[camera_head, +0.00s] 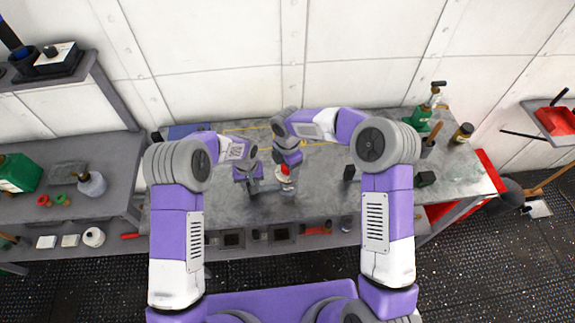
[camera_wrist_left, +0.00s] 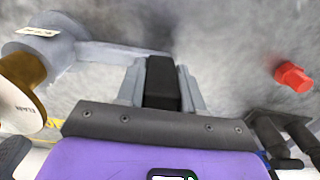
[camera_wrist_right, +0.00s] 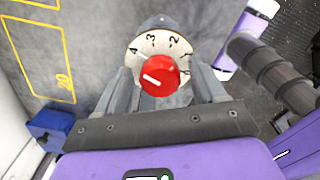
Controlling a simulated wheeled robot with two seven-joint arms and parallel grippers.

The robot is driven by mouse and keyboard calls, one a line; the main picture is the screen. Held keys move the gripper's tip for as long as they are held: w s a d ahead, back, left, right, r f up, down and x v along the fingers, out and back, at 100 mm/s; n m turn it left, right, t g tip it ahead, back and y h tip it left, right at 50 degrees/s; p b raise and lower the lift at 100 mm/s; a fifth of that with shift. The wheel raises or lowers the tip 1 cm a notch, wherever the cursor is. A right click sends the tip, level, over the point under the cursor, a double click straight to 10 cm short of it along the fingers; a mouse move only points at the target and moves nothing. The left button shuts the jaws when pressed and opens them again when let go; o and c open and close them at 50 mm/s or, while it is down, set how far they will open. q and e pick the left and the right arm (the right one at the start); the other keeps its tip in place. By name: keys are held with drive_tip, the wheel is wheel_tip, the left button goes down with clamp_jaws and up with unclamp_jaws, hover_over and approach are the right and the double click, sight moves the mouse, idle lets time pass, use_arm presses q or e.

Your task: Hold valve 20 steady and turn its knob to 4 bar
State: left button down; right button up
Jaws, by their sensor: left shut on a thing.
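The valve (camera_head: 287,186) stands on the grey bench between my grippers. The left wrist view shows its grey body (camera_wrist_left: 55,42) with a bar leading to a black grip. My left gripper (camera_wrist_left: 163,88) is shut on that black grip (camera_wrist_left: 162,80); it shows small in the head view (camera_head: 254,186). In the right wrist view, the red knob (camera_wrist_right: 160,76) sits on a white dial (camera_wrist_right: 150,44) numbered with 2, 3 and 4.
Yellow outlines, one marked 20 (camera_wrist_right: 64,85), lie on the bench, with a blue block (camera_wrist_right: 50,126) beside them. A red cap (camera_wrist_left: 292,76) lies right of my left gripper. A green bottle (camera_head: 422,118) and dark jar (camera_head: 462,133) stand at the bench's right end.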

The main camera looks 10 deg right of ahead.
wheel_tip(320, 180, up, 12)
idle(0.6)
use_arm(q)
drive_tip(key=c, duration=0.6)
unclamp_jaws()
drive_tip(key=shift+c, duration=0.2)
